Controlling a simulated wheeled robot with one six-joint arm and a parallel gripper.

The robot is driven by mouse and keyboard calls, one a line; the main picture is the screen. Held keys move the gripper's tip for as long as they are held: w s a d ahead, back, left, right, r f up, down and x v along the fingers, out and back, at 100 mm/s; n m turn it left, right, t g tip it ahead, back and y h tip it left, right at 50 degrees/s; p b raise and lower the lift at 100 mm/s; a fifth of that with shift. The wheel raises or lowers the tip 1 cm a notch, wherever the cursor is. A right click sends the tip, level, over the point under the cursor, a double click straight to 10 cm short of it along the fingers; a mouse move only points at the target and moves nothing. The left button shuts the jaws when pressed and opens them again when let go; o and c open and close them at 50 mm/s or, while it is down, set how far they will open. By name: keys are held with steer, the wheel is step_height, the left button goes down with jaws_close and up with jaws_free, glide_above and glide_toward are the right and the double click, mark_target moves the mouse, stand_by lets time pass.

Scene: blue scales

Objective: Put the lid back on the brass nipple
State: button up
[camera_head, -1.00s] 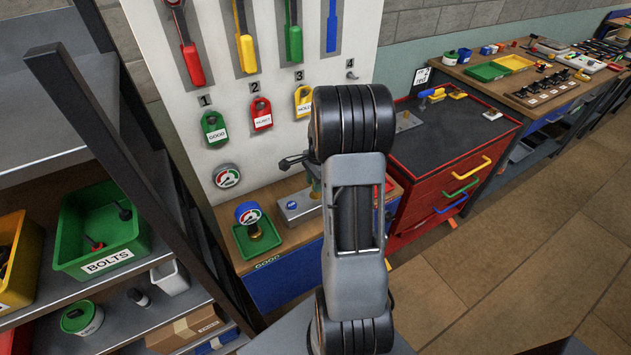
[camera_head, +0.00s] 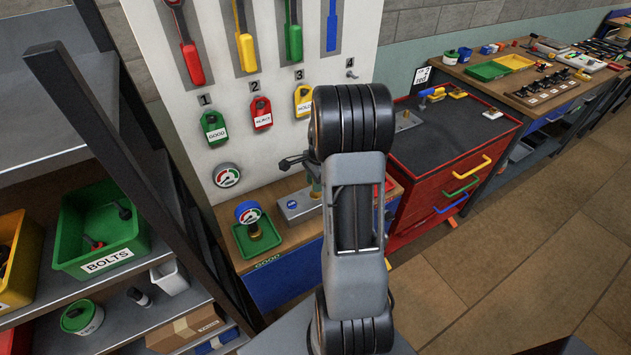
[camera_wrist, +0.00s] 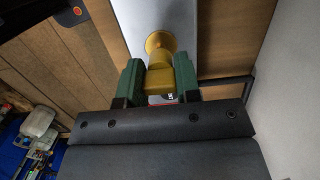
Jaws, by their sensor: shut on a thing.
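In the wrist view my gripper (camera_wrist: 160,85) has two green fingers closed on a yellow piece (camera_wrist: 158,82), which looks like the lid. Just beyond it, a round brass-coloured part (camera_wrist: 159,42), which looks like the nipple, stands on a grey metal plate. The two overlap in this view, and I cannot tell whether they touch. The grey metal block (camera_head: 293,208) on the wooden bench shows left of my arm.
A gauge (camera_head: 248,212) stands in a green tray (camera_head: 262,243) left of the block. A pegboard (camera_head: 215,110) with tags and tools rises behind. A red drawer cabinet (camera_head: 437,188) stands to the right. Shelves with bins, including a green bolts bin (camera_head: 105,257), stand at the left.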

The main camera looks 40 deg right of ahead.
steer(key=o, duration=1)
steer(key=shift+o, duration=0.5)
steer(key=o, duration=0.4)
steer(key=shift+r, duration=0.1)
steer(key=shift+r+p, duration=2.65)
steer(key=shift+r, duration=0.8)
steer(key=shift+c, duration=0.4)
